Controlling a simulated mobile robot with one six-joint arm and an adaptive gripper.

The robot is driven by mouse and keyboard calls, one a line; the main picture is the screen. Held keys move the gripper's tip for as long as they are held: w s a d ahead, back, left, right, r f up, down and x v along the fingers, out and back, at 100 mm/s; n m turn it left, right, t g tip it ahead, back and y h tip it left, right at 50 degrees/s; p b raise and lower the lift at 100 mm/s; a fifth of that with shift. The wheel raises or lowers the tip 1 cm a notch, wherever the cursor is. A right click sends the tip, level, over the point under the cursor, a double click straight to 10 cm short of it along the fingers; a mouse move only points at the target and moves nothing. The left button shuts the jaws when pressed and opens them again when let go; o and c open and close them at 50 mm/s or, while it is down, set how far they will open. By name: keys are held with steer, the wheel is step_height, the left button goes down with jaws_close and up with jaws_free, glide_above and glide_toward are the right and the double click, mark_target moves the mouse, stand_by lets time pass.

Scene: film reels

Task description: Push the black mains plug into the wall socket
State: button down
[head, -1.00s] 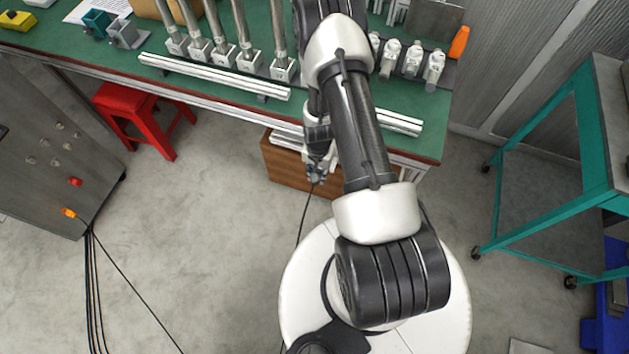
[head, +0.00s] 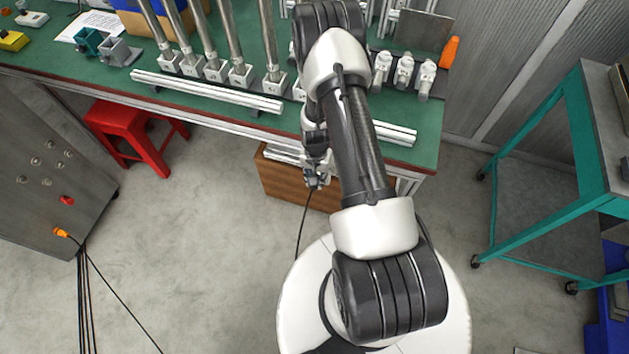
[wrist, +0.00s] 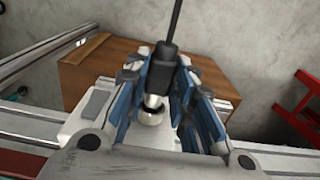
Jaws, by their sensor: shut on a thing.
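My gripper (head: 316,183) hangs low beside the front edge of the green bench, next to a wooden box. In the wrist view its blue-padded fingers (wrist: 165,95) are shut on the black mains plug (wrist: 165,63). The plug's black cable (wrist: 176,18) runs up out of that view. In the head view the cable (head: 300,228) drops from the gripper towards my base. A silver round-ended part (wrist: 152,104) shows between the fingers; I cannot tell whether it belongs to the plug. I cannot make out a wall socket.
The green bench (head: 210,112) holds metal posts and rails. Under it stand the wooden box (head: 285,186) and a red stool (head: 122,122). A grey cabinet (head: 60,130) with an orange plug (head: 60,232) and cables is left, a teal cart (head: 545,236) right. Open floor lies between.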

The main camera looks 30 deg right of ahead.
steer(key=shift+w+d+b, duration=0.45)
steer(key=shift+w+d, duration=0.2)
steer(key=shift+d, duration=0.2)
steer(key=c, duration=1.3)
jaws_free()
steer(key=shift+w+d, duration=0.1)
steer(key=shift+r, duration=0.1)
step_height(320, 180, up, 12)
